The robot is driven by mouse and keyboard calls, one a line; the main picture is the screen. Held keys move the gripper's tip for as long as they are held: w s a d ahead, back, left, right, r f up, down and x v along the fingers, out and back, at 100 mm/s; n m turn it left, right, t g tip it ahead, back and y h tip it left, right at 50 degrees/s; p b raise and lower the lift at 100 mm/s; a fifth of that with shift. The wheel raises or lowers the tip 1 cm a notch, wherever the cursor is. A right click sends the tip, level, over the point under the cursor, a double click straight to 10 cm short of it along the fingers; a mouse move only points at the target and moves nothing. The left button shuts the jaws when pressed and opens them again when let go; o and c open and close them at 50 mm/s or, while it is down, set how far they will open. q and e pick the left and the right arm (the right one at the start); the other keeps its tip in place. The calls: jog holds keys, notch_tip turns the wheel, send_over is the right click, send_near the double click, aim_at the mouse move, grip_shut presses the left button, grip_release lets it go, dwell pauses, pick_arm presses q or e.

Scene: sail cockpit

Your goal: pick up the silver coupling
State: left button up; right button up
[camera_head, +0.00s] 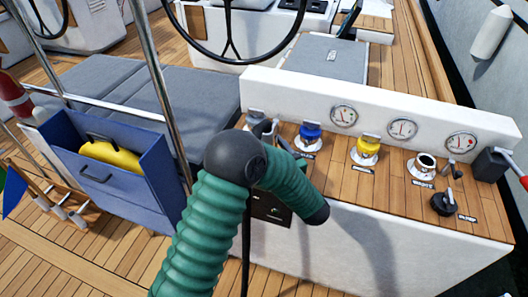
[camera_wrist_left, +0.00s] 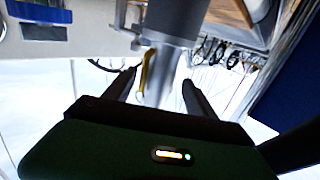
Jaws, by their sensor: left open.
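Several silver deck fittings stand on the wooden console top in the head view. One at the right is a bare silver ring fitting (camera_head: 425,163) with a dark opening. I cannot tell for sure which part is the silver coupling. In the left wrist view a silver-grey cylinder (camera_wrist_left: 172,28) hangs in from the top, with a yellow strap (camera_wrist_left: 147,72) beside it. My left gripper (camera_wrist_left: 159,79) is open, its two dark fingers pointing towards the cylinder; contact cannot be seen. In the head view my green arm largely hides this gripper. My right gripper is not in view.
A blue-capped fitting (camera_head: 311,134) and a yellow-capped fitting (camera_head: 367,150) stand on the console, below round gauges (camera_head: 402,129).

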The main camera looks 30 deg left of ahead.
pick_arm(q)
jog(key=shift+w+a+f, duration=0.1)
jog(key=shift+w+a, duration=0.15)
jog(key=shift+a, duration=0.15)
jog(key=x, duration=0.1)
jog(key=b+x, duration=0.1)
jog(key=x, duration=0.1)
jog(key=shift+w+d+r, duration=0.2)
jog(key=shift+w+a, duration=0.2)
jog(key=shift+a, duration=0.55)
jog(key=shift+c, duration=0.8)
jog(key=shift+f, duration=0.1)
jog(key=shift+c, duration=1.2)
jog(key=shift+d, duration=0.25)
jog(key=c, duration=0.7)
jog(key=shift+c, duration=1.4)
grip_shut()
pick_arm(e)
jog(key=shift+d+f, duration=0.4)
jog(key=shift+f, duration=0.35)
